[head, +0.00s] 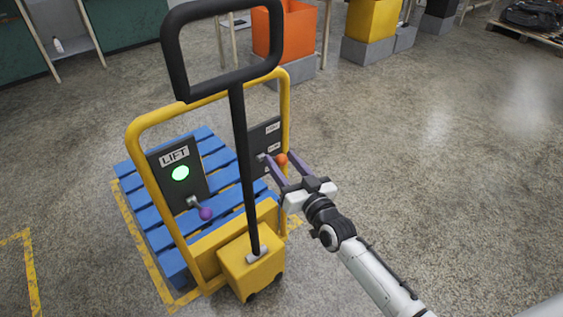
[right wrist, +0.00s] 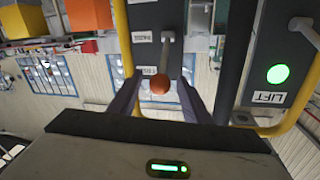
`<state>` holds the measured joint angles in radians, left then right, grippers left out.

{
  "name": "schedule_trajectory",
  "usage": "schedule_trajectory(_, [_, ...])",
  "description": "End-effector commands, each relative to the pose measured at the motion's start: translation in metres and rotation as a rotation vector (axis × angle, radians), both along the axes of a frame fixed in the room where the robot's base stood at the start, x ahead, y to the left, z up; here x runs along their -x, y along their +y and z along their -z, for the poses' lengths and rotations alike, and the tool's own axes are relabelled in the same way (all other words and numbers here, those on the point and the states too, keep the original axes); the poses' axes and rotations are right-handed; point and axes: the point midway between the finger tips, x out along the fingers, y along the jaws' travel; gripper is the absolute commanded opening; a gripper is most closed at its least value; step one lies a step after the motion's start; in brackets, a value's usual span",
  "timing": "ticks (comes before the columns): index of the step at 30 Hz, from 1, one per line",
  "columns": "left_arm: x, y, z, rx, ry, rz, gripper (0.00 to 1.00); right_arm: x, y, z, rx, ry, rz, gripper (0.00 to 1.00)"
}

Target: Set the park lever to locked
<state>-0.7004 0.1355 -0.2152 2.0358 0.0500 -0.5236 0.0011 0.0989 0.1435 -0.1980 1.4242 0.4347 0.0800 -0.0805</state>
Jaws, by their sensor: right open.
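The park lever is on a dark panel (head: 264,136) on the right side of a yellow cart frame. Its orange ball knob (head: 281,160) also shows in the right wrist view (right wrist: 160,85), on a grey rod (right wrist: 166,58) in front of the panel. Two white labels sit on the panel, too small to read surely; I cannot tell which setting the lever is at. My right gripper (head: 277,156) is open, its two purple fingers on either side of the knob, with no clear contact. My left gripper is out of view.
A LIFT panel (head: 178,172) with a green light and a purple-knobbed lever (head: 205,212) is on the left of the frame. A black handle (head: 238,130) rises between the panels. A blue pallet (head: 150,215) lies behind. The floor to the right is clear.

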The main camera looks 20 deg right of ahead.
Motion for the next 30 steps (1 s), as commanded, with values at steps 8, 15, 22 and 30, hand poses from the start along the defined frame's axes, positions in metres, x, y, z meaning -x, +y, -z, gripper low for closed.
schedule_trajectory(8, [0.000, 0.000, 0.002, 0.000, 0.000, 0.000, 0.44, -0.010, 0.002, 0.000, 0.000, 0.001, -0.001, 0.44])
schedule_trajectory(15, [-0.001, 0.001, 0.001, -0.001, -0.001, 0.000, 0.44, -0.010, 0.002, 0.000, 0.000, 0.001, 0.000, 0.27])
schedule_trajectory(22, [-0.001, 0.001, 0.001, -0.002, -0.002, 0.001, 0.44, -0.010, 0.002, 0.000, 0.000, 0.001, -0.001, 0.00])
schedule_trajectory(30, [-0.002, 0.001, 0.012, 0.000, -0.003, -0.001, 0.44, -0.007, -0.002, 0.007, -0.005, -0.020, 0.004, 0.00])
